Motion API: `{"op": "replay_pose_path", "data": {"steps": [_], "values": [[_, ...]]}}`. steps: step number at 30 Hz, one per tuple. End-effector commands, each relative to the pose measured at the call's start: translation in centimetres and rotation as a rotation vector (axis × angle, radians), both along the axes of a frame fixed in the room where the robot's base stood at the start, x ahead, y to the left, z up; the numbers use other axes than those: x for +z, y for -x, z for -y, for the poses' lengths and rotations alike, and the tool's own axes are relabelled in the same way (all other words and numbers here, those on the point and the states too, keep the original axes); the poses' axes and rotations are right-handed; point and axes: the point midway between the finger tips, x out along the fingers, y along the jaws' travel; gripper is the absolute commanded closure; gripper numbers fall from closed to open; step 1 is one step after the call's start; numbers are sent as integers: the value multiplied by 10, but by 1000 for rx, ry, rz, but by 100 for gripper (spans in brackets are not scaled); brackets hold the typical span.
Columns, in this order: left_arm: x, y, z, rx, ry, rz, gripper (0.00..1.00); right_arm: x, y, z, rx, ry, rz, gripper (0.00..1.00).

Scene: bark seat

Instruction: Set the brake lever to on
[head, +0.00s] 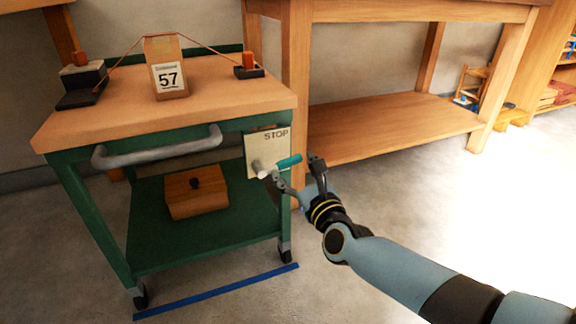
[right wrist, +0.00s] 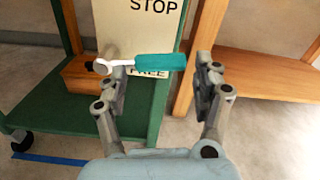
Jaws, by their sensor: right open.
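The brake lever has a teal handle (head: 289,161) on a grey pivot (head: 259,169), mounted on a cream plate (head: 262,146) at the right front of the green cart. In the right wrist view the teal handle (right wrist: 158,62) points right, about level, between the word STOP above and FREE below. My right gripper (head: 295,168) is open and empty, its fingers close to the handle. In the right wrist view the handle lies across the gap between the fingertips (right wrist: 160,74); I cannot tell whether they touch it. My left gripper is not in view.
A wooden box (head: 196,195) sits on the lower shelf. A wooden bench (head: 390,125) stands close on the right.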

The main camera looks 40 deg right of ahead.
Motion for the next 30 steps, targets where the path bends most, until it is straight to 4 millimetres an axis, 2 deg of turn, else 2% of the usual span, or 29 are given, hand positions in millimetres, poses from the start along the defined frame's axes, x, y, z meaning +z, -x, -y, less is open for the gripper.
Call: {"op": "replay_pose_path", "data": {"steps": [3,7,18,30], "values": [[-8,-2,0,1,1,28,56,-2,-20,5,1,1,-1,33],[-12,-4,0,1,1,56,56,-1,-34,8,1,3,-2,33],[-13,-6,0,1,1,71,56,-1,-40,10,1,2,-3,33],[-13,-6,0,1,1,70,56,-1,-40,10,1,1,-3,85]]}}
